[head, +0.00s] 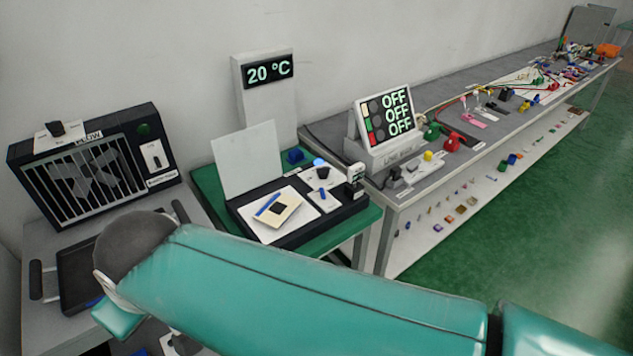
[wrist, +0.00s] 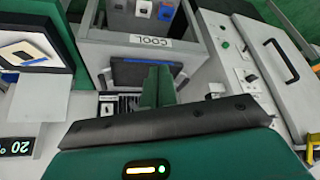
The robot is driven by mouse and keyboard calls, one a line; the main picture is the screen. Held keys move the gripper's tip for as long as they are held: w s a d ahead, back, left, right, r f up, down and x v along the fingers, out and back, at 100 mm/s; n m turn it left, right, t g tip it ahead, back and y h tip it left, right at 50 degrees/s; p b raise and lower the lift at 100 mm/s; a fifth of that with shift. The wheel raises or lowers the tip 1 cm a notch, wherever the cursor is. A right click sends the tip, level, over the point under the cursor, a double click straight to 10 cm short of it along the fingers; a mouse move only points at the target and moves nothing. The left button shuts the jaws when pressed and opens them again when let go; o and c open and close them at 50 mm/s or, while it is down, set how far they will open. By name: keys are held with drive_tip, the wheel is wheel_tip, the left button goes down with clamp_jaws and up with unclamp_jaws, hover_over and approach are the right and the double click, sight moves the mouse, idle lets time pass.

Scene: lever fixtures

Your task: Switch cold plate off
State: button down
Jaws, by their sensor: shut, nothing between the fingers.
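A black device with an open white lid stands on a green bench in the head view, probably the cold plate (head: 272,238). A white plate with a small yellow-and-black piece and a blue piece lies on it. A small white switch block (head: 354,178) stands at its back right corner; I cannot tell its position. A display (head: 268,71) behind reads 20 °C. The same device (wrist: 32,48) shows at the upper left of the wrist view. My gripper (wrist: 157,72) is shut and empty, in front of a grey box labelled COOL (wrist: 152,42). The head view hides its fingertips behind my arm.
A black fan unit labelled BLOW (head: 90,170) stands left, with a dark tray (head: 82,272) before it. A panel (head: 385,120) reads OFF on three rows. A long bench (head: 330,125) with cables and small parts runs right. Green floor (head: 500,240) is clear.

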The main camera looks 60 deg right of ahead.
drive_tip(key=w+d+r+m+g+h, duration=0.1)
drive_tip(key=w+d+m+g, duration=0.15)
drive_tip(key=w+d, duration=0.75)
drive_tip(key=w+d+m+g, duration=0.15)
drive_tip(key=d+m, duration=0.25)
drive_tip(key=d, duration=1.4)
drive_tip(key=m+g, duration=0.4)
drive_tip(key=m, duration=0.1)
approach(322, 193)
drive_tip(key=shift+w+d+r, duration=1.05)
drive_tip(key=shift+w+d, duration=0.05)
drive_tip(key=shift+d, duration=0.1)
drive_tip(key=x, duration=1)
